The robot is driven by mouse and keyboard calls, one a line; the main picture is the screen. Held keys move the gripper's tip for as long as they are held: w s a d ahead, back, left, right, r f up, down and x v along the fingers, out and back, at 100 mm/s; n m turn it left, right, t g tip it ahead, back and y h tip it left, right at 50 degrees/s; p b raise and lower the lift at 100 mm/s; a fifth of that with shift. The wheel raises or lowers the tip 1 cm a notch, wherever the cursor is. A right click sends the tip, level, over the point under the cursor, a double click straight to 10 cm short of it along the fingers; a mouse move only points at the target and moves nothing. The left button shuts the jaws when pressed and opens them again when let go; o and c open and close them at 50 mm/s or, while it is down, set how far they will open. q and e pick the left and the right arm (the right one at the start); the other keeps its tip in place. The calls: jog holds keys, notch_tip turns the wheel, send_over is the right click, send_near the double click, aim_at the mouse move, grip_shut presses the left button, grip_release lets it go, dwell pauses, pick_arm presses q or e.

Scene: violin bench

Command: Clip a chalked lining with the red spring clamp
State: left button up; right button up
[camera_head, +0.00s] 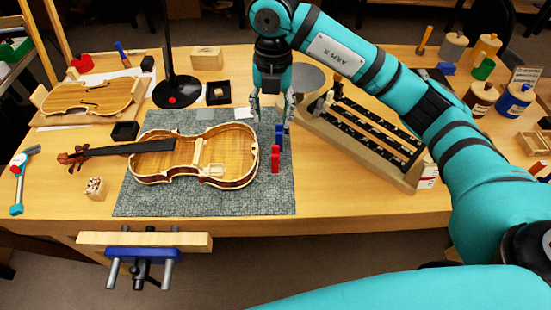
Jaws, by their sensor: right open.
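An open violin body (239,178) lies on the grey mat (270,203), its dark neck pointing left. Pale linings run along the inside of its rim; I cannot make out a chalk mark at this size. A red spring clamp (275,158) stands on the mat just right of the violin's wide end, apart from it. A blue clamp (279,134) stands right behind the red one. My right gripper (271,117) points down with its fingers apart and empty, behind and above both clamps. My left gripper is out of view.
A slotted rack (370,135) stands close right of the gripper. A wooden-jawed vise (145,241) juts from the front edge. The mat's front right corner is clear.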

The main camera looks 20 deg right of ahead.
aim_at(275, 159)
jog(key=f, duration=0.4)
jog(key=f+p, duration=0.1)
jog(key=f, duration=0.3)
jog(key=f+p, duration=0.1)
jog(key=f, duration=0.3)
jog(key=shift+d, duration=0.25)
notch_tip(275, 159, down, 4)
jog(key=shift+d+f+p, duration=0.1)
jog(key=shift+p, duration=1)
jog(key=shift+f, duration=0.5)
grip_shut()
jog(key=shift+r, duration=0.1)
